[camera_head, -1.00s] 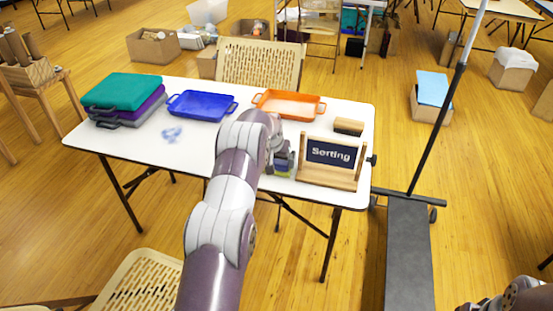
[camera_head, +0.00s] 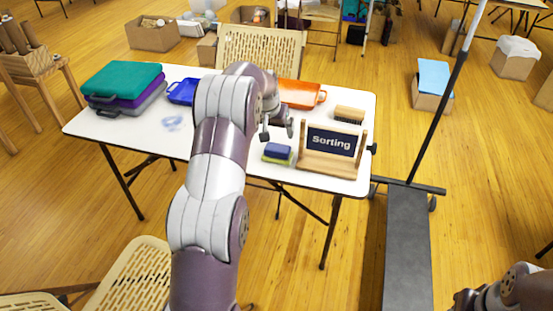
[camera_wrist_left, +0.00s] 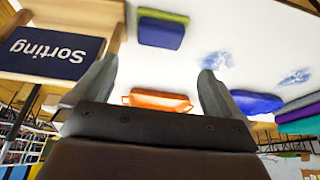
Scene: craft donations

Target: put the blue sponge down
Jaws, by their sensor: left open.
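The blue sponge (camera_head: 278,150) rests at the table's near side, left of the sorting sign. A green layer (camera_head: 277,160) shows under it; I cannot tell whether this is a separate sponge. In the left wrist view the blue sponge (camera_wrist_left: 161,34) lies beyond the fingertips, with a green edge along its far side. My left gripper (camera_head: 278,133) is open and empty, just above the sponge and apart from it. Its two spread fingers (camera_wrist_left: 158,70) show in the left wrist view. Part of my right arm shows at the bottom right, but its fingers do not.
The white table (camera_head: 215,150) holds a wooden-framed sorting sign (camera_head: 331,142), a brush (camera_head: 349,114), an orange tray (camera_head: 302,93), a blue tray (camera_head: 181,93) and stacked cases (camera_head: 122,79) in teal, purple and grey. The table's front left is mostly clear.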

